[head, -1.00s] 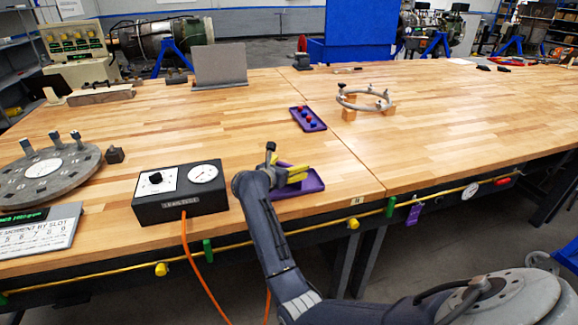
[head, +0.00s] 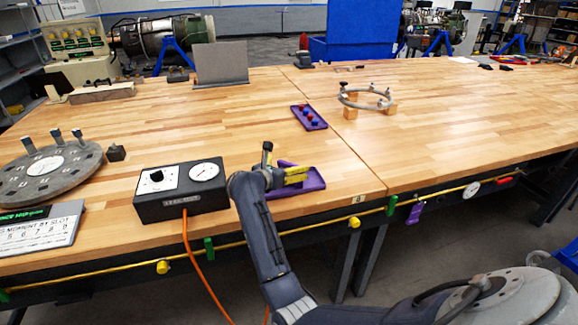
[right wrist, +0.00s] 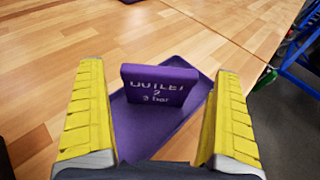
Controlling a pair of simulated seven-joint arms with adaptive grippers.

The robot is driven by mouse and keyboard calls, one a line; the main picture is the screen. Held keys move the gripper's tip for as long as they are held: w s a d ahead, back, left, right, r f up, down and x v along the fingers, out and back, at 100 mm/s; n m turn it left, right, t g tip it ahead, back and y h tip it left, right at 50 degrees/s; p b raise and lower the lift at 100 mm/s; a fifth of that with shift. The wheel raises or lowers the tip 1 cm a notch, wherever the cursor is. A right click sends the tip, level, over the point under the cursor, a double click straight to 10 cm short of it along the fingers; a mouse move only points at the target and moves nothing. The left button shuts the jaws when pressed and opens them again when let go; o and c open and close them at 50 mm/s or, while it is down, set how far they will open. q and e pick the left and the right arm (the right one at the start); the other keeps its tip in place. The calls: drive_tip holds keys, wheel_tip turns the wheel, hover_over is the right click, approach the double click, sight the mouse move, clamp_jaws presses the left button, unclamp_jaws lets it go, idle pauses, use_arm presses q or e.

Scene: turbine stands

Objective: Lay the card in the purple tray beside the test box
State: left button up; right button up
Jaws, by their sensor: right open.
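The purple tray (head: 312,184) lies near the table's front edge, right of the black test box (head: 181,190). The purple card (right wrist: 160,88), printed "OUTLET 2 3 bar", shows in the right wrist view inside the outline of the tray (right wrist: 140,138). Its face is toward the wrist camera and it looks upright or tilted, not flat; I cannot tell just how it touches the tray. My right gripper (head: 296,175) is open over the tray. Its yellow fingers stand apart on either side of the card, with gaps between. My left gripper is not in view.
A round slotted disc (head: 45,171) lies at left. An orange cable (head: 191,255) hangs from the test box. The table's middle is clear.

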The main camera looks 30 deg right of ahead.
drive_tip(key=shift+v, duration=2.25)
drive_tip(key=shift+d, duration=0.1)
